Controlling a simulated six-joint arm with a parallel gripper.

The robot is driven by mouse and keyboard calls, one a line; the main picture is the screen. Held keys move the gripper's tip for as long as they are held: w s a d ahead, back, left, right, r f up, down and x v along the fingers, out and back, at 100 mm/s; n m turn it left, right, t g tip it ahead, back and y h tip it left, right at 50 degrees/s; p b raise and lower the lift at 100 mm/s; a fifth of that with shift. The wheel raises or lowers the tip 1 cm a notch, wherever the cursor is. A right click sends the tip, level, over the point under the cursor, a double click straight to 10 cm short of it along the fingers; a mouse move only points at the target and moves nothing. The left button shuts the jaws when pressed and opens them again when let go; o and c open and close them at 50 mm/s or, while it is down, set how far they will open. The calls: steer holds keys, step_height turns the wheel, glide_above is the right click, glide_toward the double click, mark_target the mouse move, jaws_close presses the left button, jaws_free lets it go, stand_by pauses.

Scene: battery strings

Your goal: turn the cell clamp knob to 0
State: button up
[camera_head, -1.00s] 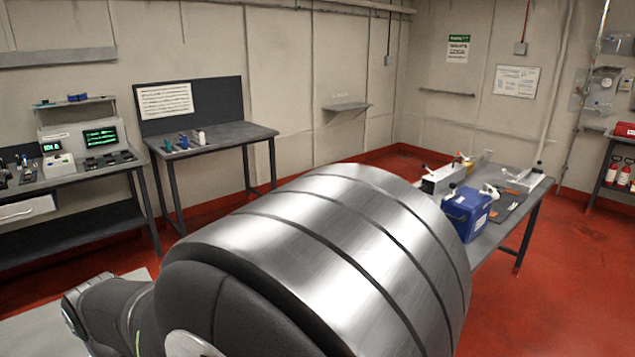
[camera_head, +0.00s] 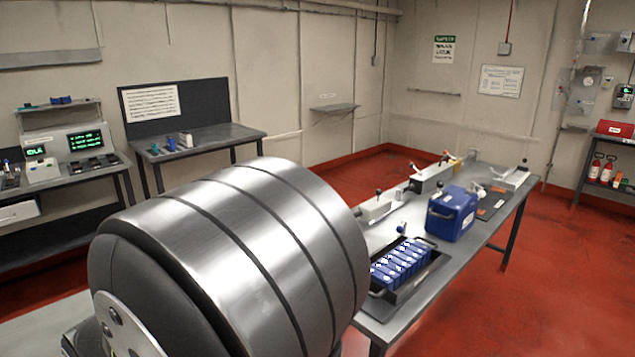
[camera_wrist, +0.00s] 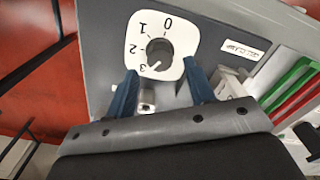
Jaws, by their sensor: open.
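The clamp knob (camera_wrist: 159,53) is a dark round knob on a white dial plate (camera_wrist: 186,39) in the wrist view, printed 0, 1, 2 and 3. The 0 is at the top of the picture and the 3 at the lower left. The knob's white pointer line is at the lower left, by the 3. My gripper (camera_wrist: 160,67) is open, its two blue fingers reaching up to the lower edge of the dial, one on each side of the knob. I cannot tell whether they touch it. The gripper does not show in the head view.
A white label (camera_wrist: 243,49) sits right of the dial, with green (camera_wrist: 287,82) and red strips beyond. In the head view, a tray (camera_head: 418,281) of blue cells and a blue box (camera_head: 452,214) stand on the grey bench (camera_head: 487,221). My arm fills the lower left.

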steer(key=shift+f, duration=1.75)
steer(key=c, duration=0.8)
steer(key=m, duration=0.5)
steer(key=shift+m, duration=0.4)
steer(key=shift+m, duration=0.6)
steer(key=m, duration=0.4)
steer(key=shift+m, duration=0.3)
